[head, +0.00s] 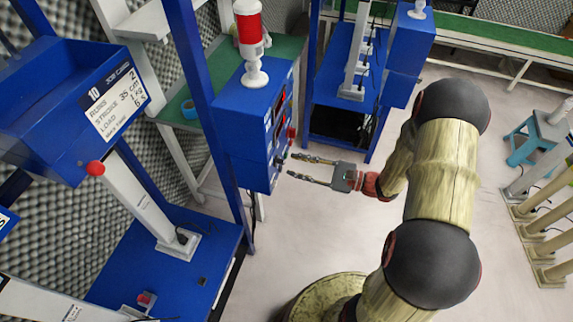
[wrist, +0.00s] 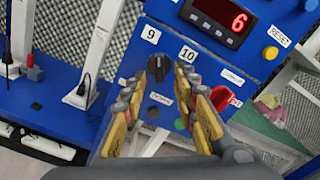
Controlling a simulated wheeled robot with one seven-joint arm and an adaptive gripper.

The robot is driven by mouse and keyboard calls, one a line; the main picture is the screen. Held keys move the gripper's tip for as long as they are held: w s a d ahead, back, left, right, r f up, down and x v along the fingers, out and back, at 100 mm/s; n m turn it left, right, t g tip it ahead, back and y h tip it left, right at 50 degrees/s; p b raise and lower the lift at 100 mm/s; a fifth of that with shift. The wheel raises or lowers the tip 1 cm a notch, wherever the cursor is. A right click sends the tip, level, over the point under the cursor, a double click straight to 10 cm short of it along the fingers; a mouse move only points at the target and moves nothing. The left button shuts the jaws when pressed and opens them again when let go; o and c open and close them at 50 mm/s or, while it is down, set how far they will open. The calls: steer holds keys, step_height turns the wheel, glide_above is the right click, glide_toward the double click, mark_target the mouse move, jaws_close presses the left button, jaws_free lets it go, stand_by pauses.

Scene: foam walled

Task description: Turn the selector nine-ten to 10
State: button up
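The selector nine-ten (wrist: 159,68) looks like a black knob on the blue panel in the wrist view, below the white plates 9 (wrist: 151,34) and 10 (wrist: 187,53). Which plate its pointer faces is too small to tell. My gripper (wrist: 160,76) is open, with one finger on each side of the knob; I cannot tell whether they touch it. In the head view my gripper (head: 291,166) points left at the lower part of the blue control box (head: 240,112), with its fingertips close to the panel face.
A red display reading 6 (wrist: 219,14), a yellow button (wrist: 270,53), a red knob (wrist: 222,98), a green button (wrist: 180,124) and another black control (wrist: 153,112) surround the selector. A red-and-white lamp (head: 249,30) tops the box. The floor below my gripper is clear.

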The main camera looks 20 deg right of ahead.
mark_target(284, 163)
steer(key=shift+b+x, duration=0.4)
steer(key=shift+x, duration=1.45)
jaws_close()
